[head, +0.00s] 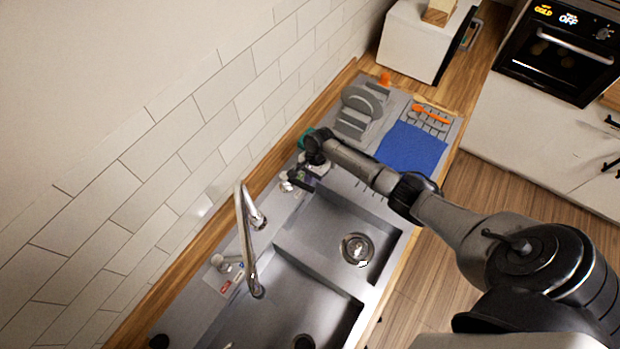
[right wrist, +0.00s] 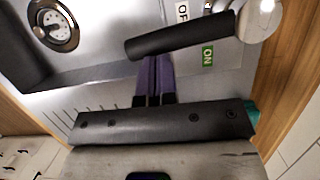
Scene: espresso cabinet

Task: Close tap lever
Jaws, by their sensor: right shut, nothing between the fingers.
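The tap lever is a black cylindrical handle (right wrist: 180,38) on a round chrome body (right wrist: 258,20) in the right wrist view. Its handle lies between an OFF label (right wrist: 182,12) and a green ON label (right wrist: 208,57). In the head view the chrome tap body (head: 287,184) shows on the sink's back ledge. My right gripper (right wrist: 153,62) is shut and empty, its purple fingers together. The fingertips are at the handle's lower edge near its free end; I cannot tell whether they touch. The right gripper is small and dark in the head view (head: 304,178). My left gripper is not in view.
A tall chrome faucet (head: 245,240) rises left of the lever over the double sink (head: 310,235). A grey dish rack (head: 358,108) and blue mat (head: 410,147) lie beyond. The tiled wall (head: 170,150) runs close behind the ledge.

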